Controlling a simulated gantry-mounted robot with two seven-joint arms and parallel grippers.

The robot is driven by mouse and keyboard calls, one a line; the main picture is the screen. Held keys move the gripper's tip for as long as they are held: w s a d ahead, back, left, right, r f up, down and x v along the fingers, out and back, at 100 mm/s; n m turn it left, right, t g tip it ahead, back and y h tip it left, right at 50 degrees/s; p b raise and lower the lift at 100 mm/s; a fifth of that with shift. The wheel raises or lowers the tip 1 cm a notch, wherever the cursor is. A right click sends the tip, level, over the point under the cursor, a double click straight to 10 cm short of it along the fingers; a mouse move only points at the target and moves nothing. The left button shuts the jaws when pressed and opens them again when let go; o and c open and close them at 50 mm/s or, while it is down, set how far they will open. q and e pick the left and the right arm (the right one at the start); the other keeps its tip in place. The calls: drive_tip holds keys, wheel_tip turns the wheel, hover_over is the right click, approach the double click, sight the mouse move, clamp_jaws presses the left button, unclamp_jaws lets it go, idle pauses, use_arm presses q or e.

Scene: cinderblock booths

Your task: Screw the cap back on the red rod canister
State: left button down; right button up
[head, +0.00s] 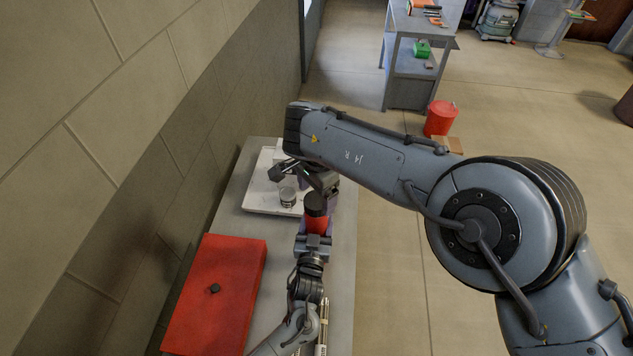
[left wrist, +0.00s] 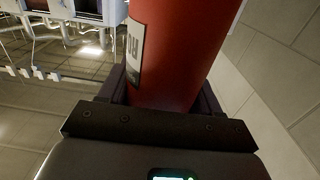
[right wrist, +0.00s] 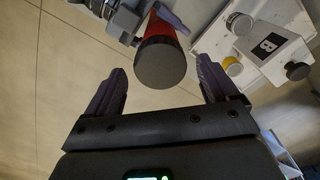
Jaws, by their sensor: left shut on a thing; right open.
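The red rod canister (head: 317,223) stands upright above the grey bench, with a dark round cap (head: 315,203) on its top end. My left gripper (head: 316,232) is shut around the canister body; in the left wrist view the red body (left wrist: 175,50) with a white label fills the space between the fingers. My right gripper (right wrist: 162,78) is open and faces the canister's top. In the right wrist view the cap (right wrist: 160,63) lies beyond and between the spread fingertips, apart from both. Whether the cap is threaded tight cannot be told.
A white tray (head: 256,196) on the bench behind the canister holds a grey-lidded jar (head: 287,196). The right wrist view also shows a white labelled box (right wrist: 268,45) there. A red box (head: 216,300) with a black knob sits at front left, by the block wall.

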drive_tip(key=shift+f, duration=1.3)
drive_tip(key=shift+c, duration=0.4)
